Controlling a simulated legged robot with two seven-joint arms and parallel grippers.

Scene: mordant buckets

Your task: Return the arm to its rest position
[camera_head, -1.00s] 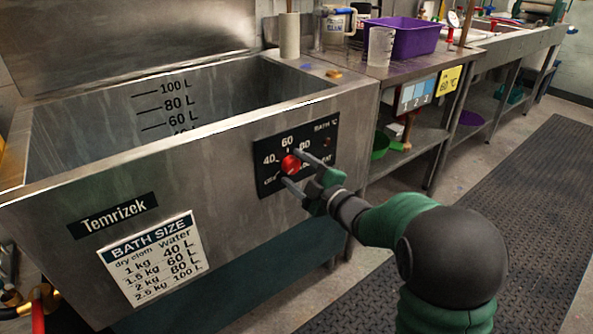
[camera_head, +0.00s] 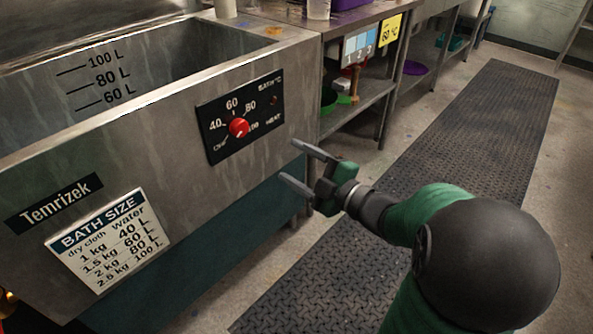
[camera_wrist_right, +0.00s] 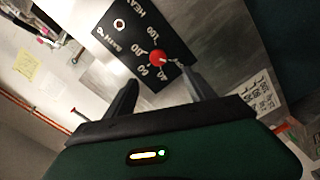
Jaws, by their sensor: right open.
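My right gripper (camera_head: 300,167) is open and empty in the head view. It is to the right of and below the red knob (camera_head: 239,128) on the black control panel (camera_head: 241,115), clear of the knob. The panel is on the front of the steel bath (camera_head: 170,150). In the right wrist view, the red knob (camera_wrist_right: 158,58) and panel (camera_wrist_right: 128,40) appear beyond the two spread fingers (camera_wrist_right: 158,88). Nothing is between the fingers. My left gripper is not in view.
A steel table with a lower shelf (camera_head: 358,108) stands right of the bath, holding green containers (camera_head: 328,100). A dark rubber mat (camera_head: 455,135) covers the floor, with open floor around it. A white bath size sign (camera_head: 108,240) is on the bath front.

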